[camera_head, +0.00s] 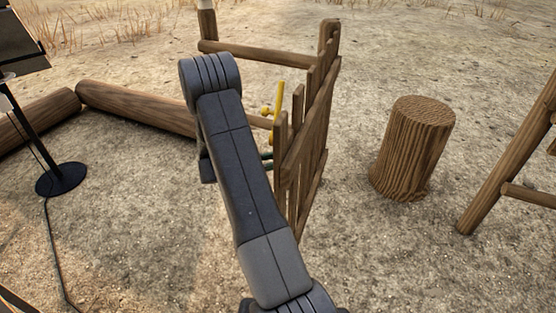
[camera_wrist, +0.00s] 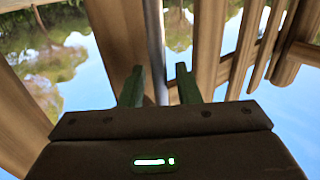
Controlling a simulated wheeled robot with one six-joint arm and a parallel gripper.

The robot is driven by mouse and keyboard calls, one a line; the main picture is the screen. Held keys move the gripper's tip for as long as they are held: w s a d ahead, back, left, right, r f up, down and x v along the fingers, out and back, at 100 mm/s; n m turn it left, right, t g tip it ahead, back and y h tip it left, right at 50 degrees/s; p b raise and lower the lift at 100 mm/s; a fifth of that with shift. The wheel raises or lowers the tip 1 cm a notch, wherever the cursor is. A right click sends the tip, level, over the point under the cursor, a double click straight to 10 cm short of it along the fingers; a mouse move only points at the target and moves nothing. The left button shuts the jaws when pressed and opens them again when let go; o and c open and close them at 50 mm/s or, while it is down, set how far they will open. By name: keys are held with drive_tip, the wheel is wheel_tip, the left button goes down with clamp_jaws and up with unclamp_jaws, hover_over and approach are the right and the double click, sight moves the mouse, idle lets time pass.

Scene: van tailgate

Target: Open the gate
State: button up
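The wooden picket gate (camera_head: 318,135) stands right of my arm in the head view, seen nearly edge-on, its pickets joined by a diagonal brace. A yellow upright handle or latch part (camera_head: 279,98) shows at its left side. My gripper (camera_head: 267,156) is mostly hidden behind my arm, with green fingers close to the gate's near end. In the wrist view my gripper (camera_wrist: 159,88) has its two green fingers apart. A grey metal bar (camera_wrist: 154,45) passes between them, with gaps visible beside it. Wooden boards (camera_wrist: 118,35) of the gate or fence are close beyond the fingers.
A wooden stump (camera_head: 413,148) stands right of the gate, with a wooden frame (camera_head: 500,165) farther right. Logs (camera_head: 130,107) lie at left, beside a black stand base (camera_head: 62,179) with a cable. Bare ground is clear between gate and stump.

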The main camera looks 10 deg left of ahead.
drive_tip(key=p+v, duration=0.1)
drive_tip(key=v, duration=1.3)
drive_tip(key=shift+d+f, duration=0.1)
drive_tip(key=shift+d, duration=0.05)
drive_tip(key=shift+b+x, duration=0.5)
drive_tip(key=shift+x, duration=6.45)
